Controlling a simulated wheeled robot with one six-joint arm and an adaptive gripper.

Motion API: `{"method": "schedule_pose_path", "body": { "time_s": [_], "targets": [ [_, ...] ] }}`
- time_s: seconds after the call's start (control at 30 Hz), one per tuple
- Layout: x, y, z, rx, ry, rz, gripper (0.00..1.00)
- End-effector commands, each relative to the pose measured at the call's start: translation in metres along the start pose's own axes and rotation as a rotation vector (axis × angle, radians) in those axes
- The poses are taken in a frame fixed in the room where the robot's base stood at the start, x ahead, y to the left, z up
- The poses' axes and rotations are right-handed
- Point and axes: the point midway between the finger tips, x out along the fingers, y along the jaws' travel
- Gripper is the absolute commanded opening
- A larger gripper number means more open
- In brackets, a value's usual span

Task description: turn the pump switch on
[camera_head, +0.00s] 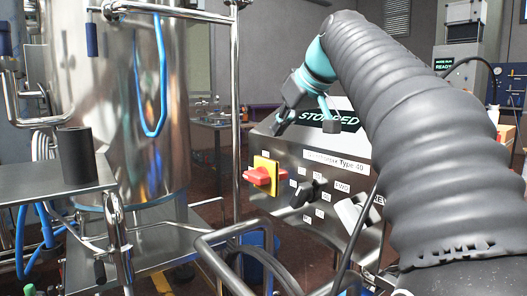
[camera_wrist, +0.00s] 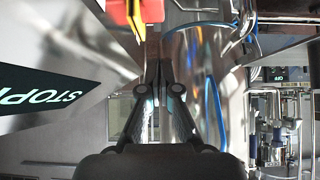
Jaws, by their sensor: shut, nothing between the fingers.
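A control panel (camera_head: 325,148) labelled "Type 40" stands at centre, its display (camera_head: 330,121) reading STOPPED. A rotary switch with a red handle on a yellow plate (camera_head: 262,176) is on the panel's left part; the handle lies roughly level. It also shows at the top of the wrist view (camera_wrist: 132,12). A black knob (camera_head: 308,193) and a pale lever-like knob (camera_head: 352,212) sit to its right. Which one is the pump switch I cannot read. My gripper (camera_head: 284,118) is shut and empty, above the red handle and apart from it. Its fingers (camera_wrist: 158,70) meet in the wrist view.
A shiny steel tank (camera_head: 120,110) with blue hoses (camera_head: 160,90) stands left of the panel, with an upright steel pole (camera_head: 236,110) between them. A steel shelf (camera_head: 45,180) holds a dark cup (camera_head: 75,153). Bent metal rails (camera_head: 235,235) stand in front, below the panel.

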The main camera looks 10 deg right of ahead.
Motion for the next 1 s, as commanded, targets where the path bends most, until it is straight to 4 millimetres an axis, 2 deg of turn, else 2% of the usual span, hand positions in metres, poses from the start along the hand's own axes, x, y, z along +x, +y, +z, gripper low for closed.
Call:
{"method": "schedule_pose_path", "body": {
  "time_s": [0.53, 0.7, 1.0],
  "targets": [
    [0.097, -0.002, 0.002, -0.001, -0.003, -0.003, 0.00],
    [0.113, -0.001, 0.020, 0.003, -0.001, 0.001, 0.00],
    [0.122, 0.000, 0.029, 0.001, 0.000, 0.001, 0.00]
  ]
}}
